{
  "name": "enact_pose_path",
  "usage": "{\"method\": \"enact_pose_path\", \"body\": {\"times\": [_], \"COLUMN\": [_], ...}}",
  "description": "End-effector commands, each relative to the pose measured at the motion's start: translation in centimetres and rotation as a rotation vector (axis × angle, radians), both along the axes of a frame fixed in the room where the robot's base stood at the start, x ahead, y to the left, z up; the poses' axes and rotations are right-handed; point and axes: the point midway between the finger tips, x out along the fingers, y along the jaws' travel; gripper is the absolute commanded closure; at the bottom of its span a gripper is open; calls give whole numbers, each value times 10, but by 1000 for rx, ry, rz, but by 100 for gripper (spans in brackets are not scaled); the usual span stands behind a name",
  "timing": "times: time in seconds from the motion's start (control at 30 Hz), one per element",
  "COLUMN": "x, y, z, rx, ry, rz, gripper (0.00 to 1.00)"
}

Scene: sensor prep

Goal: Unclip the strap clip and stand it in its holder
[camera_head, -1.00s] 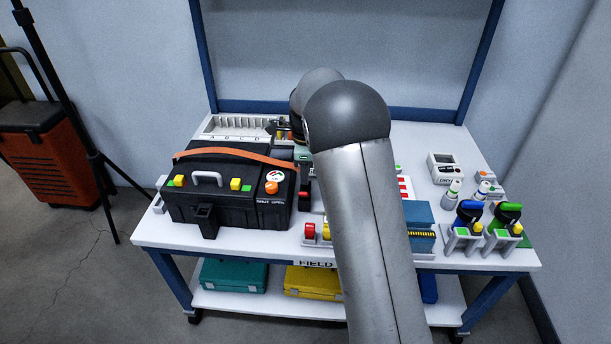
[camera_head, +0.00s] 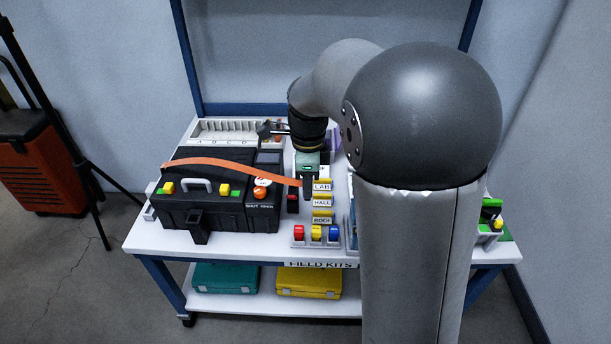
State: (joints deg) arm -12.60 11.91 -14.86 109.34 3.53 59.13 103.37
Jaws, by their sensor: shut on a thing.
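The black case (camera_head: 215,218) stands at the left of the table. Its orange strap (camera_head: 225,168) runs from the case's left end, across the top and out past its right side. The strap's right end meets my gripper (camera_head: 307,188), just right of the case. My gripper points down and is shut on the strap clip at that end; the clip itself is mostly hidden by the fingers. I cannot make out for certain which thing is the clip's holder.
A rack with red, yellow and blue pieces (camera_head: 316,235) is at the front edge. A white divided tray (camera_head: 238,131) is behind the case. My arm hides much of the table's right.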

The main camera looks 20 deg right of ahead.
Motion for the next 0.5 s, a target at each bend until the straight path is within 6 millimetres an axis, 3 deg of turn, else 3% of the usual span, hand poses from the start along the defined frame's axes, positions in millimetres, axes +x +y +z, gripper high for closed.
{"method": "enact_pose_path", "body": {"times": [0.27,0.5], "x": [1,12], "y": [2,26], "z": [0,0], "rx": [0,0], "ry": [1,2], "rz": [1,2], "gripper": [90,90]}}
